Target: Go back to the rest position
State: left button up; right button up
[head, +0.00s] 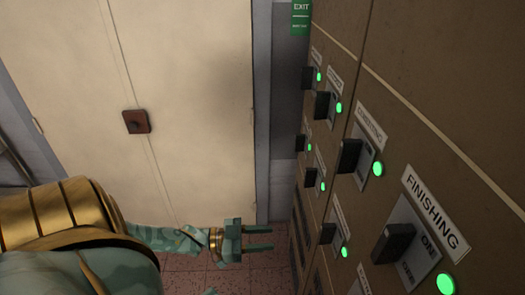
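My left gripper (260,239) is low in the middle of the head view, at the end of my teal and gold arm. Its two fingers point right and stand apart, with nothing between them. It is to the left of the switch panel and touches nothing that I can see. My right gripper is not in view.
A brown panel (440,85) fills the right side, with several black switches and green lights. The nearest switch (393,243) is under a FINISHING label (436,211). Pale double doors (190,90) with a reddish-brown latch (136,121) stand behind. Tiled floor (195,275) shows below.

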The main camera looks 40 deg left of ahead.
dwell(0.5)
pick_arm(q)
jog(key=a+f+g+y+b, duration=0.2)
jog(key=a+f+y, duration=0.55)
jog(key=f, duration=0.65)
jog(key=s+a+f+n+g+y+b, duration=0.1)
jog(key=s+a+f+g+y+b, duration=0.15)
jog(key=s+f, duration=0.5)
jog(key=s+a+f+n+g+y+b, duration=0.1)
jog(key=s+f+g+y+b, duration=0.2)
jog(key=f, duration=0.8)
jog(key=s+d+f+n+g+b, duration=0.1)
jog(key=s+d+f+g+b, duration=0.1)
jog(key=s+d+f, duration=0.4)
jog(key=s+d+f+g+b, duration=0.1)
jog(key=s+f+g+b, duration=0.15)
jog(key=s+f, duration=0.6)
jog(key=s+d+f+n+h+b, duration=0.1)
jog(key=s+d+f+b, duration=0.3)
jog(key=d, duration=0.7)
jog(key=s+f, duration=0.2)
jog(key=s, duration=0.1)
jog(key=shift+d+g+b, duration=0.3)
